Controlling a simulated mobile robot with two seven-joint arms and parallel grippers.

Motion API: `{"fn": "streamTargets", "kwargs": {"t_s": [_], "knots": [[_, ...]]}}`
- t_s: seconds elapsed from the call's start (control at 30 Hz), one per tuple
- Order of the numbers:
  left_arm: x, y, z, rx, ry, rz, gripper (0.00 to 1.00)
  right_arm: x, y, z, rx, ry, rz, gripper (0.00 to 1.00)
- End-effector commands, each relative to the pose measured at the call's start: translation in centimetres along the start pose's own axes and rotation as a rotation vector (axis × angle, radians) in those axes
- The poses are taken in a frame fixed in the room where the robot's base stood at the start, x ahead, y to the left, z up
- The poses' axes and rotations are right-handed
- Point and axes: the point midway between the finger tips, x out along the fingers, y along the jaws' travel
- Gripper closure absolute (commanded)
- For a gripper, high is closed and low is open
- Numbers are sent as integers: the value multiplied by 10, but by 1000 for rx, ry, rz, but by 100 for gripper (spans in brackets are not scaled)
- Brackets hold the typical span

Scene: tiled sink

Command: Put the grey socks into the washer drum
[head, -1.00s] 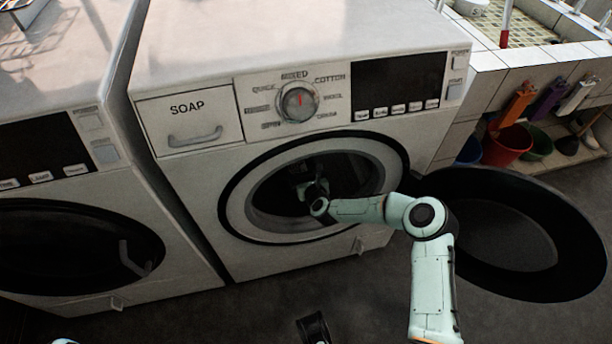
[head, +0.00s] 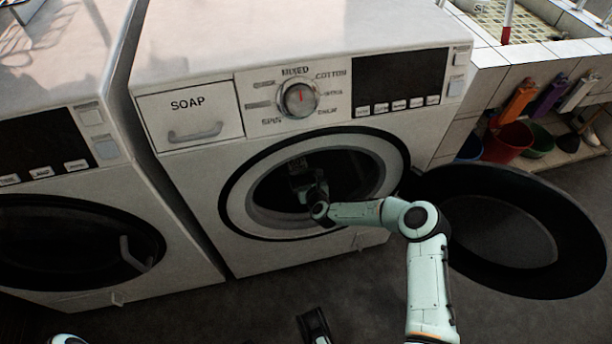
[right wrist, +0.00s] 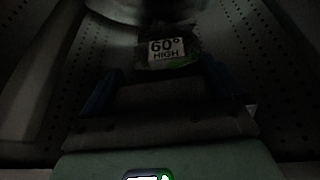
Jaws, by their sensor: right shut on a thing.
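The washer drum (head: 265,190) is open at the front of the right machine. My right arm reaches through its round opening, and my right gripper (head: 305,182) is inside the dark drum. In the right wrist view, the gripper (right wrist: 158,80) is shut on a dim bundle, the grey socks (right wrist: 185,45), with a white "60° HIGH" label. The bundle shows faintly in the head view (head: 298,165). Its colour is hard to read in the dark. A dark part (head: 315,325) at the bottom edge may be my left gripper; its jaws cannot be read.
The washer's round black door (head: 590,235) hangs wide open to the right, beside my right arm. A second machine (head: 90,215) with a shut door stands at left. Red (head: 510,143) and green (head: 541,142) buckets stand at the far right. Perforated drum walls surround the right gripper.

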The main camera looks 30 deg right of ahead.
Motion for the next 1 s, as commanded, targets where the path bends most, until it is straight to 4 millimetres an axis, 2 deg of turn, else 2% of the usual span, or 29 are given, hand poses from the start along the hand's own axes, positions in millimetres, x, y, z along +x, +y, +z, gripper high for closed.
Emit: {"fn": "streamTargets", "kwargs": {"t_s": [0.4, 0.73, 0.77, 1.0], "knots": [[0, 0, 0, 0, 0, 0, 57, 8, 0, -18, 0, 0, -1, 36], [0, 0, 0, 0, 0, 0, 57, 8, 0, -20, 0, 0, -1, 36], [0, 0, 0, 0, 0, 0, 57, 8, 0, -20, 0, 0, 0, 0], [0, 0, 0, 0, 1, 0, 57, 8, 0, -20, 0, 1, 0, 0]]}}
